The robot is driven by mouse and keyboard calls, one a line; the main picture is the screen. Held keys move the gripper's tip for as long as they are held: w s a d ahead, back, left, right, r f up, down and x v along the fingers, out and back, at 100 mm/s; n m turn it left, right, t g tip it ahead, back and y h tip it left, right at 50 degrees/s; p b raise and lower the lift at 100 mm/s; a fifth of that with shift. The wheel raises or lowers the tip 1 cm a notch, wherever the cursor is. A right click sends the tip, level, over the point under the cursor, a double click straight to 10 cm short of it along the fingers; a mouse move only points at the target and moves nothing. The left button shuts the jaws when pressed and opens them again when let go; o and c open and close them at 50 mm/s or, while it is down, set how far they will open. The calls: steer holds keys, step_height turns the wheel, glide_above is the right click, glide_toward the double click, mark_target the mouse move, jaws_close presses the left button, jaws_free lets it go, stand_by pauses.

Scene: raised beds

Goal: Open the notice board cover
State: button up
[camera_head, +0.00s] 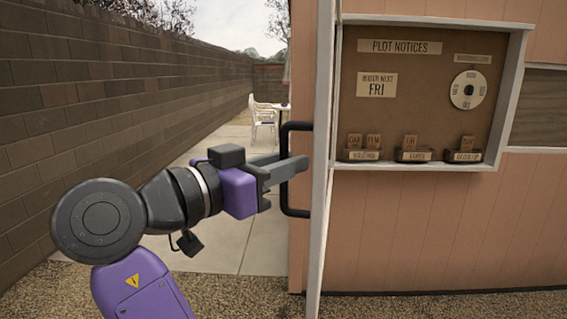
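The notice board (400,100) hangs on the pink plank wall, with its brown face and white frame in plain view. The cover (323,150) stands out from the board's left side and is seen almost edge-on as a tall pale strip. A black C-shaped handle (296,213) is on the cover's left face. My gripper (289,167) is at the handle's upright bar, about mid-height, with a grey finger crossing in front of the bar. The finger overlap hides whether the bar is between the fingers or is touched.
The board holds notices, a round dial (468,90) and small labelled holders (376,155) with tags. A brick wall (110,90) runs along the left. A paved path leads back to a white chair (263,120). Gravel lies in front.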

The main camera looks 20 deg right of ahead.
steer(key=shift+o, duration=0.6)
steer(key=b+v, duration=0.1)
steer(key=v, duration=0.6)
steer(key=shift+s+a+b, duration=0.25)
steer(key=shift+a+b, duration=0.05)
steer(key=shift+a, duration=0.05)
